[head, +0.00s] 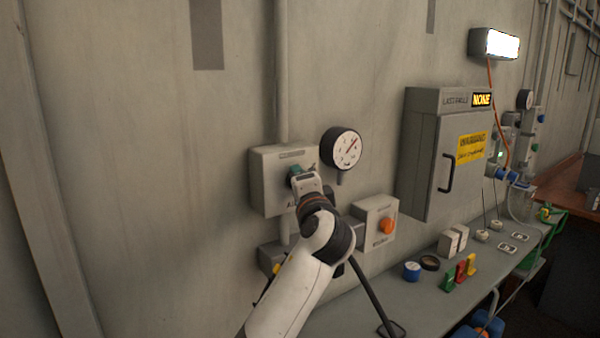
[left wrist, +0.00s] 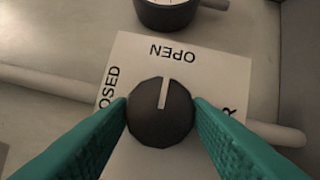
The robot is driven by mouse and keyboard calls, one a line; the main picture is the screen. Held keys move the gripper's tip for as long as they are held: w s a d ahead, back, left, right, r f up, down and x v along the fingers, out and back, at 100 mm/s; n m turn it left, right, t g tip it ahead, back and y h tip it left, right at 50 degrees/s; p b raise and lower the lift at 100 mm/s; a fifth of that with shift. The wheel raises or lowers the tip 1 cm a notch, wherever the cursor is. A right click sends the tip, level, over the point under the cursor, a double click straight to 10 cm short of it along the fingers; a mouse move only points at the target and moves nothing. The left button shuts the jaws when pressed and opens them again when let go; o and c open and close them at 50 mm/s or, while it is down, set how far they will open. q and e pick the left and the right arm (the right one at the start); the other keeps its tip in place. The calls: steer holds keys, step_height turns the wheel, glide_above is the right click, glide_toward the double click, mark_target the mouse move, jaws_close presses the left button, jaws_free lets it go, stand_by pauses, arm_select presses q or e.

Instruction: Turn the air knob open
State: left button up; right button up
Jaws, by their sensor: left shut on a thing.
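The air knob (left wrist: 150,125) is a dark round knob with a pale pointer line, seen in the left wrist view. Its line points up at the word OPEN on the white label plate (left wrist: 215,75), which reads upside down there. The word CLOSED is at the left, partly covered by a finger. My left gripper (left wrist: 160,105) is shut on the knob, with one teal finger on each side. In the head view my left gripper (head: 297,172) is at the front of the grey air box (head: 265,188), and the knob is hidden. My right gripper is not in view.
A round gauge (head: 342,147) is just right of the air box. A box with an orange knob (head: 387,226) sits lower right. A grey cabinet (head: 430,155) hangs farther right. The shelf below (head: 425,315) holds several small items. The wall at the left is clear.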

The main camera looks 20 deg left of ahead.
arm_select(q)
steer(key=shift+m, duration=0.3)
steer(key=o, duration=1)
steer(key=b+v, duration=0.3)
steer(key=v, duration=0.9)
